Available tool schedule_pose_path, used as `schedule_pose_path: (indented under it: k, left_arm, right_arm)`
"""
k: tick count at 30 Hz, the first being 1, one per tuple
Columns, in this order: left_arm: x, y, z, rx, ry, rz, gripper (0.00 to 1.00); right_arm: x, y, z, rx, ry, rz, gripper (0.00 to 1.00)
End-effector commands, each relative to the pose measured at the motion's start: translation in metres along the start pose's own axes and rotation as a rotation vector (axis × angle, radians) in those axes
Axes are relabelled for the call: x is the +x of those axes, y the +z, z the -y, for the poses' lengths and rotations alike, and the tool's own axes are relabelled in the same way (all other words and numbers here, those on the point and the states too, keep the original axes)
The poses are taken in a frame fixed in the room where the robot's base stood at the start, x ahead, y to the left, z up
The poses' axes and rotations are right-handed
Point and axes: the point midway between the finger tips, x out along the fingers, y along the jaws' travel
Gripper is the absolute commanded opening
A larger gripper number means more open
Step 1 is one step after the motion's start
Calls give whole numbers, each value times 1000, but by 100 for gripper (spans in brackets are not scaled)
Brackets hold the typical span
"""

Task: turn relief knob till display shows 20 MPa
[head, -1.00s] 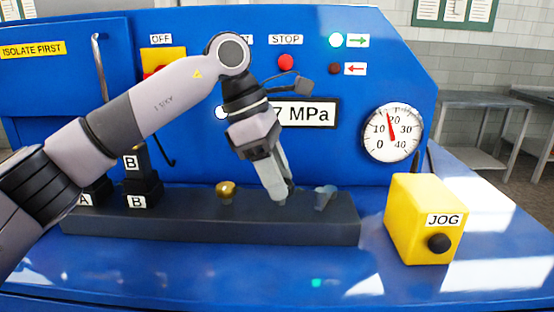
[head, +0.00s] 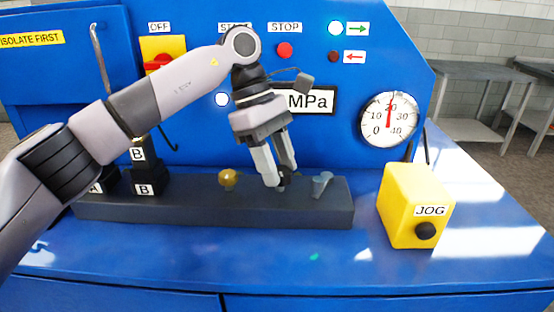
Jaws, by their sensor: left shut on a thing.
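My left gripper (head: 279,181) reaches down to the dark block (head: 210,209) on the bench. Its two fingers are shut on a small dark knob (head: 282,184), mostly hidden between the fingertips. A brass knob (head: 228,179) stands left of it and a grey-blue knob (head: 322,182) right of it, both untouched. The display (head: 318,102) on the blue panel shows "MPa", but my wrist hides its digits. The round gauge (head: 389,119) has its red needle almost straight up, near the 20 mark. My right gripper is not in view.
A yellow JOG box (head: 413,205) with a black button stands to the right of the block. Black blocks marked A and B (head: 143,188) stand at the left. A red-and-yellow switch (head: 162,57) and a red STOP button (head: 284,49) sit on the panel. The front bench is clear.

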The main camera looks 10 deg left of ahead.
Motion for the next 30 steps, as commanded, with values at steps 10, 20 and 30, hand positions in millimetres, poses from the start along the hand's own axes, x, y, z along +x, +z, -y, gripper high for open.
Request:
schedule_pose_path:
  k: [10, 20, 30]
  left_arm:
    - [-1, 0, 0, 0, 3, 0, 69]
    - [-4, 0, -1, -2, 3, 0, 69]
    - [-56, 1, -1, -1, 5, 1, 69]
  right_arm:
    - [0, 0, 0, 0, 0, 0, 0]
    - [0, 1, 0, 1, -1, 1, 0]
    - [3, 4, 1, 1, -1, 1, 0]
